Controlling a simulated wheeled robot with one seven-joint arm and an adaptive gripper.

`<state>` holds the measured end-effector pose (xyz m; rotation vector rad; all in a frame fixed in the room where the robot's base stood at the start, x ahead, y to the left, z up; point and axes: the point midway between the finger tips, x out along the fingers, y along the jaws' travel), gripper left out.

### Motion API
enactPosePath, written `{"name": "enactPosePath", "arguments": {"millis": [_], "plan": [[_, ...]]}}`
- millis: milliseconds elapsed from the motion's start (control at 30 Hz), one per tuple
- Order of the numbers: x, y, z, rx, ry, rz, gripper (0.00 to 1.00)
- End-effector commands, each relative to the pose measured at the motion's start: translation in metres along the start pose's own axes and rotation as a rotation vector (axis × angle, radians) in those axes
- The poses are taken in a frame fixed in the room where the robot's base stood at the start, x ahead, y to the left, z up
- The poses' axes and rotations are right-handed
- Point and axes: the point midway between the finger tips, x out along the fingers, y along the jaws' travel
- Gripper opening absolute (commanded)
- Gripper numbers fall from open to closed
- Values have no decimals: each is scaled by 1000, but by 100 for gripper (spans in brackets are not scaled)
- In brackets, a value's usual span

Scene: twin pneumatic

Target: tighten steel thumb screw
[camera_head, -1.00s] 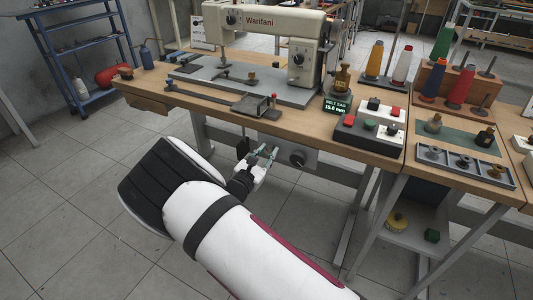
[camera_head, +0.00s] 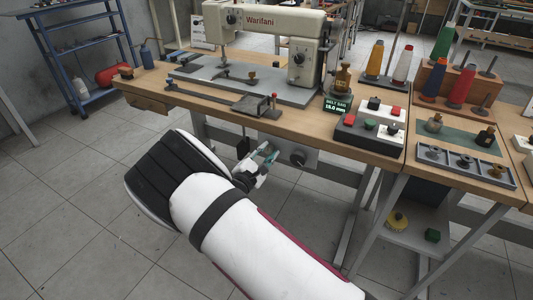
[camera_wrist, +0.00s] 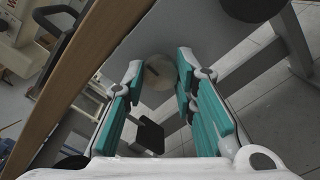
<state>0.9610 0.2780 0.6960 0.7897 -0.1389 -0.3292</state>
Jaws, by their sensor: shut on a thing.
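A pale, round steel thumb screw (camera_wrist: 157,78) with a dark mark on its face shows between my fingertips in the wrist view. It sits against a grey plate (camera_wrist: 190,28) under the table edge. My gripper (camera_wrist: 158,70), with teal pads, is shut on the screw, one finger on each side. In the head view my gripper (camera_head: 268,154) is below the front edge of the sewing table, and the screw itself is hidden there.
A dark round knob (camera_head: 298,158) is on the plate just right of my gripper; it also shows in the wrist view (camera_wrist: 252,6). The wooden table edge (camera_wrist: 75,75) runs close by. The sewing machine (camera_head: 265,22) stands above.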

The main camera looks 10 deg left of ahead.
Motion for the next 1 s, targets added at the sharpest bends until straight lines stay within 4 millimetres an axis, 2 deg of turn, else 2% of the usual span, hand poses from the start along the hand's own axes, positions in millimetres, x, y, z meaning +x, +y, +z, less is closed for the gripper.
{"name": "enactPosePath", "arguments": {"millis": [333, 367, 433, 467, 800, 1000], "plan": [[1, 0, 0, 4, 0, -1, 0], [1, 0, 0, 4, 0, -1, 28], [1, 0, 0, 3, 0, -1, 43], [1, 0, 0, 3, 0, -1, 46], [-2, 0, 0, 3, 0, 0, 46], [-28, 1, -1, 3, 3, 0, 46]]}}
